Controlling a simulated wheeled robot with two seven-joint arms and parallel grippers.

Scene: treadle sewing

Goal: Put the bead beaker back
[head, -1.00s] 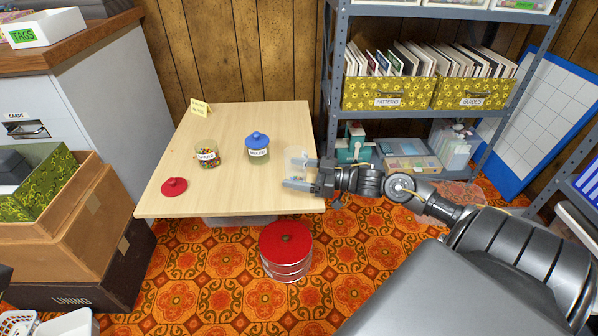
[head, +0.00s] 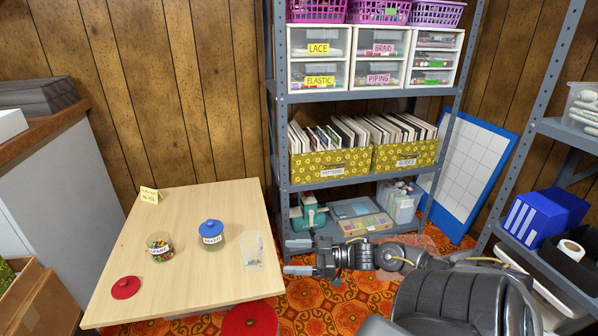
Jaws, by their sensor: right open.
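A clear, see-through beaker (head: 252,253) stands on the right part of the light wooden table (head: 190,287). My right gripper (head: 299,257) is open and empty, to the right of the beaker and apart from it, by the table's right edge. An open jar of coloured beads (head: 160,248) with a white label stands on the left half of the table. A red lid (head: 126,287) lies near the table's front left. A jar with a blue lid (head: 211,233) stands between the bead jar and the beaker. My left gripper is not in view.
A small yellow card (head: 150,195) stands at the table's back left. A red round stool (head: 250,320) is at the table's front edge. The grey shelf unit (head: 365,95) stands behind my right gripper. The table's back is mostly clear.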

